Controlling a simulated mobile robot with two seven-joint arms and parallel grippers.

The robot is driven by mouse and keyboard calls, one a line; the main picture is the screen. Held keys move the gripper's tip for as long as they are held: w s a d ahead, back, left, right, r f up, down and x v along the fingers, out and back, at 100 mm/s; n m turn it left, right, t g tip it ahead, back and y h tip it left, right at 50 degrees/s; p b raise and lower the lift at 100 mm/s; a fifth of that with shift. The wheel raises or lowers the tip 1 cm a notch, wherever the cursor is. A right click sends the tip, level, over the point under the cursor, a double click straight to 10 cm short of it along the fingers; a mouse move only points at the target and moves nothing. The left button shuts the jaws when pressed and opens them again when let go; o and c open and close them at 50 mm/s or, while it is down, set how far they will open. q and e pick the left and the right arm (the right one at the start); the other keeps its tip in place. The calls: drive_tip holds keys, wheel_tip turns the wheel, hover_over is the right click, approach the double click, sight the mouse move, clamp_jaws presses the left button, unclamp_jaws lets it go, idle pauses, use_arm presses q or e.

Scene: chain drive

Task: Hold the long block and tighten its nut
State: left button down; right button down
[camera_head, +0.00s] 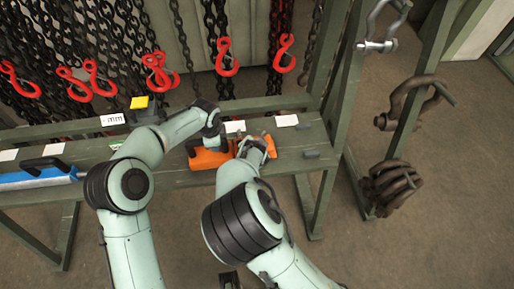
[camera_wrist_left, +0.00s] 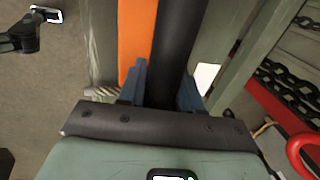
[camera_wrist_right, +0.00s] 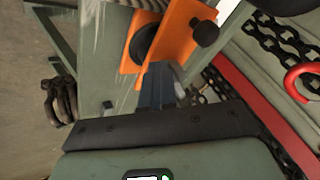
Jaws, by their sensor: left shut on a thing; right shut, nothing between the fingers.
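The long orange block (camera_head: 205,160) lies on the green bench. In the left wrist view its orange side (camera_wrist_left: 137,40) runs beside a thick black bar (camera_wrist_left: 180,40). My left gripper (camera_head: 213,134) is shut on this black bar, with one finger on each side (camera_wrist_left: 163,90). My right gripper (camera_head: 256,146) is shut and empty over the right part of the block. In the right wrist view its closed fingertips (camera_wrist_right: 160,75) are close to the orange block, below a dark round part (camera_wrist_right: 146,42) and a dark knob (camera_wrist_right: 204,33). I cannot tell which of these is the nut, or whether the fingers touch.
A blue block with a black handle (camera_head: 42,175) lies at the bench's left end. A yellow-topped device (camera_head: 140,102) and white labels (camera_head: 286,121) are along the back. Chains with red hooks (camera_head: 284,54) hang behind. Shackles (camera_head: 405,100) hang on the right frame.

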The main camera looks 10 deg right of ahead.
use_arm(q)
drive_tip(key=shift+d, duration=0.15)
use_arm(e)
drive_tip(key=shift+w+a+r+m, duration=0.25)
drive_tip(key=shift+w+r+m, duration=0.1)
drive_tip(key=shift+r, duration=0.2)
drive_tip(key=shift+w+a+r+h, duration=0.1)
drive_tip(key=shift+a+r+h, duration=0.05)
drive_tip(key=shift+h, duration=0.15)
drive_tip(key=shift+w+a+t, duration=0.1)
drive_tip(key=shift+a+t, duration=0.05)
drive_tip(key=shift+t, duration=0.15)
drive_tip(key=shift+w+a, duration=0.2)
drive_tip(key=shift+a, duration=0.15)
use_arm(q)
drive_tip(key=shift+s+d+f, duration=0.1)
drive_tip(key=shift+s+d, duration=0.05)
drive_tip(key=shift+d, duration=0.05)
use_arm(e)
drive_tip(key=shift+w+a, duration=0.1)
drive_tip(key=shift+a, duration=0.2)
use_arm(q)
drive_tip(key=shift+a, duration=0.4)
use_arm(e)
drive_tip(key=v, duration=1.1)
drive_tip(key=shift+s+d+r, duration=0.25)
drive_tip(key=shift+s+r, duration=0.05)
drive_tip(key=shift+r, duration=0.05)
use_arm(q)
drive_tip(key=shift+w, duration=0.2)
